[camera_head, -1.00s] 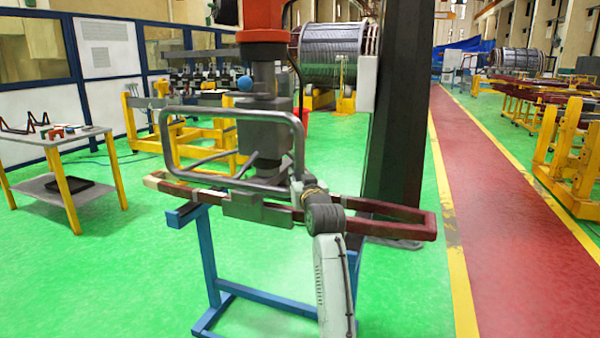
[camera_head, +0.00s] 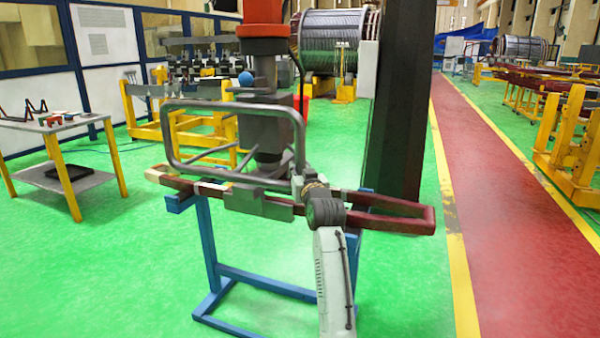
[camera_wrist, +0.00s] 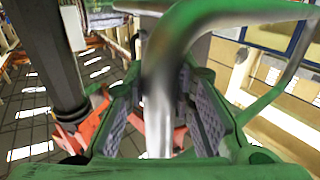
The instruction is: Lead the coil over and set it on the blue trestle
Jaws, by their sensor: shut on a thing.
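The coil, a long dark-red loop with pale bands at its left (camera_head: 395,222), hangs level under the grey clamp head (camera_head: 258,200) of a lifting device. The blue trestle (camera_head: 207,245) stands beneath it, its left arm just below the coil's left part. I cannot tell whether they touch. My gripper (camera_head: 312,188) is shut on the grey tubular handle (camera_head: 235,106) of the lifting device, at the handle's lower right. In the wrist view the grey bar (camera_wrist: 158,115) passes between the jaws (camera_wrist: 160,125). My arm hides part of the coil and trestle.
A dark column (camera_head: 398,110) stands just behind the coil's right half. A small table (camera_head: 50,122) with yellow legs is at left, and a yellow stand (camera_head: 180,130) is behind. Green floor is open around the trestle. A red walkway (camera_head: 510,230) runs at right.

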